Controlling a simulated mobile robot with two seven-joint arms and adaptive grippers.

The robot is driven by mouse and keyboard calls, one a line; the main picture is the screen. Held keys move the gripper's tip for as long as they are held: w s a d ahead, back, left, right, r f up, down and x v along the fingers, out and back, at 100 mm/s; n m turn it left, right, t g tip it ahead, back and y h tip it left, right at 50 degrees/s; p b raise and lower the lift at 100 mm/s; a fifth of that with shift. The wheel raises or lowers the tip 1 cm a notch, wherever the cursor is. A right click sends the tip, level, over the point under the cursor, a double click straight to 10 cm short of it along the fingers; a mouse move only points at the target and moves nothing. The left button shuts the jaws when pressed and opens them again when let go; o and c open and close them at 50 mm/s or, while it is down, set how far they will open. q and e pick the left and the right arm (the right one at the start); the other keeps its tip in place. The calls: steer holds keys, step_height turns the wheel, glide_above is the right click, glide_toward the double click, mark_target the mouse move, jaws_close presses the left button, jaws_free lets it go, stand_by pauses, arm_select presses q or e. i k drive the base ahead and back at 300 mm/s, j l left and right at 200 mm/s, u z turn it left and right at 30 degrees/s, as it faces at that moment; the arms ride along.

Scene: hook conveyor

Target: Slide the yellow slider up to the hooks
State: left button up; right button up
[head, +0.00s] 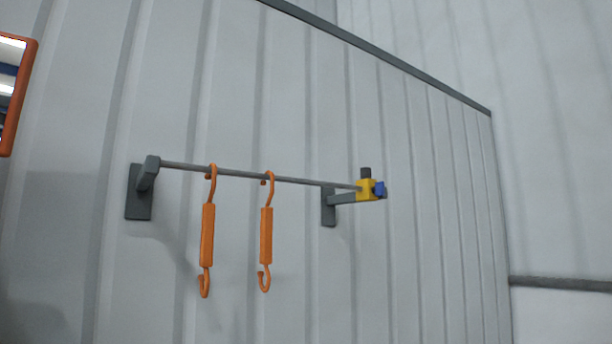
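The yellow slider (367,190) sits at the right end of a thin grey rail (300,181), by the right wall bracket. It has a dark knob (365,172) on top and a blue part (380,189) on its right side. Two orange hooks (208,235) and (266,235) hang from the rail, left of the slider. A stretch of bare rail lies between the right hook and the slider. Neither of my grippers shows in the head view.
Dark grey brackets (138,192) and (328,207) hold the rail off a ribbed, light grey wall (430,240). An orange-framed object (22,95) is cut off at the left edge. The space below and in front of the rail looks clear.

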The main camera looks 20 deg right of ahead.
mark_target(366, 181)
steer(key=i+l+u, duration=0.1)
steer(key=l+u, duration=1.05)
steer(key=l, duration=0.6)
steer(key=k+l, duration=0.1)
steer(key=l, duration=0.4)
steer(key=k+l+u, duration=0.15)
steer(key=l, duration=0.3)
